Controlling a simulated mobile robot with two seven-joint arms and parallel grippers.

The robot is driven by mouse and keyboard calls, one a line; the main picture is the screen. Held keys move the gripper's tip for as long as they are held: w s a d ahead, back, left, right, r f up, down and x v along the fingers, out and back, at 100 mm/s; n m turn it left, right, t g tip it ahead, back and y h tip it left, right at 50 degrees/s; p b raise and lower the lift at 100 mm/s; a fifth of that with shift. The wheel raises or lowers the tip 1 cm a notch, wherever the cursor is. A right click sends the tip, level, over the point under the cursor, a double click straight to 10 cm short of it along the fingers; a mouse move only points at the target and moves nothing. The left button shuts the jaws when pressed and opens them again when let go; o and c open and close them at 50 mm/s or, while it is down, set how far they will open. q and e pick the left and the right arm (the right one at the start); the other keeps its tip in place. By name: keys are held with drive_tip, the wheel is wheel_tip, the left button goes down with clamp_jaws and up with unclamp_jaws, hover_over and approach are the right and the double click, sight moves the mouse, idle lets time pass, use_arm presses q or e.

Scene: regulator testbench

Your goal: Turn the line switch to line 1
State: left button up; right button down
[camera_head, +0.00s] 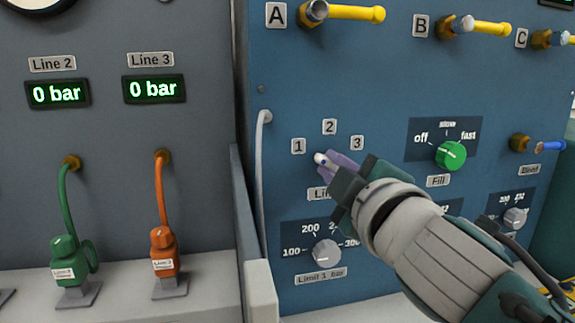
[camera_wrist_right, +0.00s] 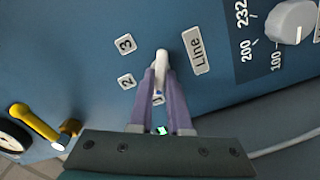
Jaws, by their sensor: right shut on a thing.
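The line switch (camera_head: 320,158) is a small white lever on the blue panel, below the number plates 1 (camera_head: 298,146), 2 (camera_head: 330,127) and 3 (camera_head: 357,143). Its visible end, with a blue mark, points toward plate 1. My right gripper (camera_head: 336,163) has its purple fingers shut on the switch. In the right wrist view the switch (camera_wrist_right: 162,57) sits between the fingertips, and plate 1 is mostly hidden behind the fingers. Plates 2 (camera_wrist_right: 126,81) and 3 (camera_wrist_right: 125,44) are clear of them. My left gripper is not in view.
Below are the Limit 1 knob (camera_head: 326,252) and, to the right, the green Fill knob (camera_head: 451,155). Yellow-handled valves A (camera_head: 345,12) and B (camera_head: 477,27) stick out above. A pale hose (camera_head: 262,180) runs down the panel's left side. Green and orange line connectors stand at left.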

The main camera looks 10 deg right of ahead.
idle(0.3)
drive_tip(key=c, duration=0.9)
unclamp_jaws()
drive_tip(key=shift+o, duration=0.2)
drive_tip(key=s, duration=1)
drive_tip(key=shift+d, duration=0.15)
